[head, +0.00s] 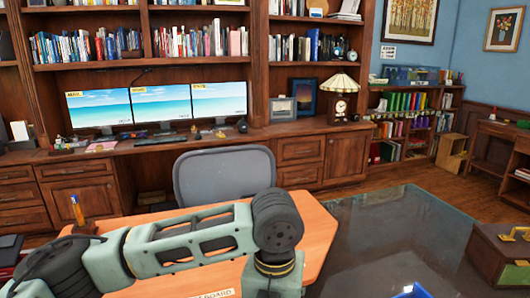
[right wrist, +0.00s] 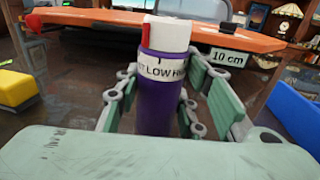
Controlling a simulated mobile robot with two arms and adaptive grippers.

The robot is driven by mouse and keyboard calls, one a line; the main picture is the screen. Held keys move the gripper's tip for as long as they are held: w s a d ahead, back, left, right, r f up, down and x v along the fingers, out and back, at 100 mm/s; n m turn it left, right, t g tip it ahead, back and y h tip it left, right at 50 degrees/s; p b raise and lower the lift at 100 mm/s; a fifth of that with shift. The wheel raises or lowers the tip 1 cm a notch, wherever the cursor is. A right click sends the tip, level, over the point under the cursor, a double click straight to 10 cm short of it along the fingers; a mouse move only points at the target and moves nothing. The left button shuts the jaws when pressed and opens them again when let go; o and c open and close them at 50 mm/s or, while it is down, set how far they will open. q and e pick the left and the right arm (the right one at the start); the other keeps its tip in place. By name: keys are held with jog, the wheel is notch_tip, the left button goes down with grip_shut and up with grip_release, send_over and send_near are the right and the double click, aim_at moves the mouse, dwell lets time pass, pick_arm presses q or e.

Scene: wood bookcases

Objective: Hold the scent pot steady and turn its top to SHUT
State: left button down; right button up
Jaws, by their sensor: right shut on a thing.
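The scent pot (right wrist: 158,105) stands upright in the right wrist view, a purple cylinder with a white label band. The band reads LOW, with parts of other words curving out of sight at both sides. Its white top (right wrist: 168,34) has a red mark at its left side. The red mark is left of LOW, and I cannot tell exactly which word it points at. My right gripper (right wrist: 160,88) is shut on the purple body below the band, with green-padded fingers on both sides. The head view shows an arm of mine but no fingers, and the pot is hidden there.
An orange board (head: 318,215) lies on the dark glossy table (head: 400,235); its edge tag (right wrist: 228,55) reads 10 cm. A yellow block (right wrist: 16,86) lies left of the pot, and a blue object (right wrist: 295,112) lies right. A wooden box (head: 500,252) stands at the right.

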jog(key=o, duration=1.4)
